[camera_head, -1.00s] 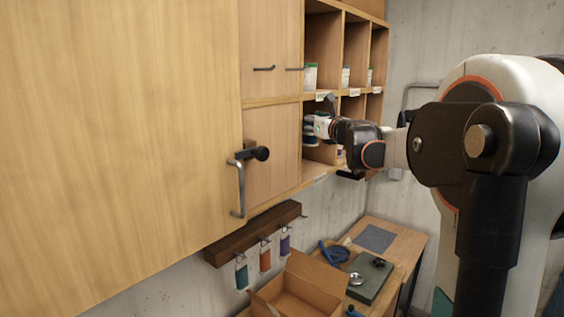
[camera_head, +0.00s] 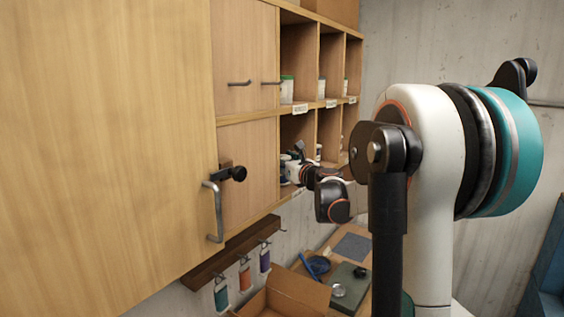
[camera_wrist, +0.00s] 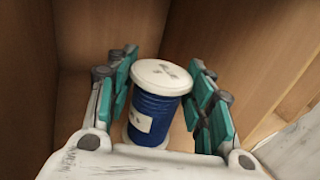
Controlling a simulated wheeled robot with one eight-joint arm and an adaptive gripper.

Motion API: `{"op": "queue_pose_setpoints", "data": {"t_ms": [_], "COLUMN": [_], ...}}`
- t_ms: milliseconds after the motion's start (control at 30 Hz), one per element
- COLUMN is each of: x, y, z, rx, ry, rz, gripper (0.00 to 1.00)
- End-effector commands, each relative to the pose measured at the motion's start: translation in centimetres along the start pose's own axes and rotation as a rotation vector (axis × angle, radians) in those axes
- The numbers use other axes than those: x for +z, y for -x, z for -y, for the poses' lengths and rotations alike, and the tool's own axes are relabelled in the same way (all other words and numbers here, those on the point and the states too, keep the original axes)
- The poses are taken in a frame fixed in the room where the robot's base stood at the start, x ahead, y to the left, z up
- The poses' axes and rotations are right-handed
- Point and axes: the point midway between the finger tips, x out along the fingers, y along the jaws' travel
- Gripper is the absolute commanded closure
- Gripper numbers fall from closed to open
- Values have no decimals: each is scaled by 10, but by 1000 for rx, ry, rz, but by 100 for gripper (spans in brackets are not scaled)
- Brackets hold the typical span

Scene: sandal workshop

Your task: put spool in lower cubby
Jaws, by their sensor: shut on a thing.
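The spool (camera_wrist: 158,105), wound in blue with white ends and a pale label, stands upright between the green-padded fingers of my gripper (camera_wrist: 165,95) in the wrist view. My gripper is shut on it. Wooden cubby walls (camera_wrist: 215,25) surround it at the back and sides. In the head view, my gripper (camera_head: 292,170) reaches into the nearest lower cubby (camera_head: 296,128) from the right. The spool's base is partly hidden by my gripper, and I cannot tell whether it rests on the cubby floor.
Cabinet doors with a bar handle (camera_head: 215,212) stand left of the cubbies. Upper cubbies hold white containers (camera_head: 287,88). Below, a rack (camera_head: 205,270) hangs coloured tags or spools. An open cardboard box (camera_head: 298,290) and a green mat (camera_head: 347,284) lie beneath.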

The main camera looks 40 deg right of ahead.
Motion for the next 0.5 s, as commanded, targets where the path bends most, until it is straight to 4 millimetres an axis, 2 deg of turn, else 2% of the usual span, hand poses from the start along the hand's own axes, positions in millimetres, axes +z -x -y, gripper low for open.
{"op": "queue_pose_setpoints", "data": {"t_ms": [433, 467, 500], "x": [-9, -8, -8], "y": [0, 0, 0], "z": [0, 0, 0], "rx": [0, 0, 0], "ry": [0, 0, 0], "rz": [0, 0, 0], "gripper": [82, 46, 36]}}
